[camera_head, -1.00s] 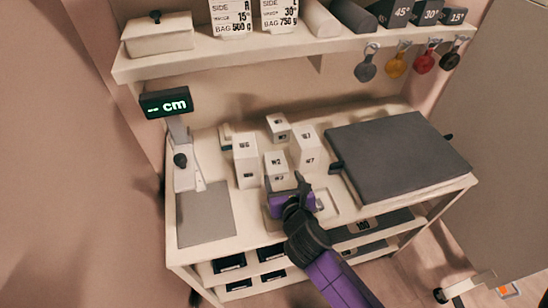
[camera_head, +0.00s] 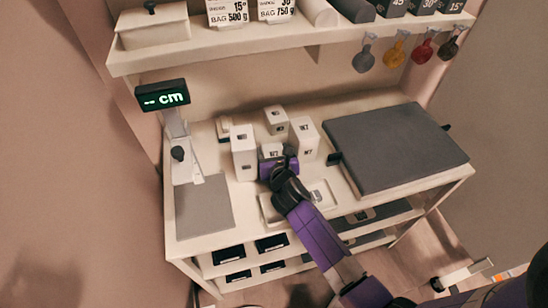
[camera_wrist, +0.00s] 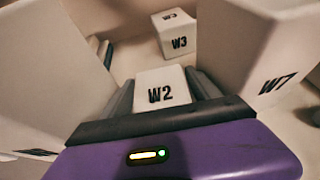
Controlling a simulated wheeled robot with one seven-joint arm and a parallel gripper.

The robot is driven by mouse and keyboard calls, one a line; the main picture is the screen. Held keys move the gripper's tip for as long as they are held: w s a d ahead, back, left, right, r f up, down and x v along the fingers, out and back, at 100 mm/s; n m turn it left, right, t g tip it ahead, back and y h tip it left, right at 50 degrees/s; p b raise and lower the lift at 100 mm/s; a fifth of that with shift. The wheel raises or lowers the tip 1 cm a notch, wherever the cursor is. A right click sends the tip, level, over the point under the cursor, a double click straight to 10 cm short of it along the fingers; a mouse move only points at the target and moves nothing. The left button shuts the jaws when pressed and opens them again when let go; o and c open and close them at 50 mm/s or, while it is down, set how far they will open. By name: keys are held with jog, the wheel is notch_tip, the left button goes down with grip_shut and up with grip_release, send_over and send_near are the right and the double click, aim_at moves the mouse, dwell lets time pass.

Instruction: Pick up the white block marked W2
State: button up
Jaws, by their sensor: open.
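The white block marked W2 (camera_wrist: 160,90) stands between the two fingers of my gripper (camera_wrist: 162,92) in the wrist view, with its marked face toward me. In the head view the top of W2 (camera_head: 272,150) shows just beyond my purple and black gripper (camera_head: 279,163), which hides its lower part. My gripper is open, with one dark finger on each side of the block. I cannot tell whether either finger touches it.
A taller white block marked W7 (camera_wrist: 270,50) stands close on the right, another tall white block (camera_wrist: 45,60) close on the left. Block W3 (camera_wrist: 177,38) stands behind. A dark grey slab (camera_head: 395,145) lies right; a grey plate (camera_head: 204,207) and cm display (camera_head: 163,96) are left.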

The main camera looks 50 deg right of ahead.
jog(key=shift+w+d+f, duration=0.1)
jog(key=shift+w+d, duration=0.1)
jog(key=shift+w, duration=0.05)
jog(key=c, duration=1.2)
jog(key=shift+c, duration=0.9)
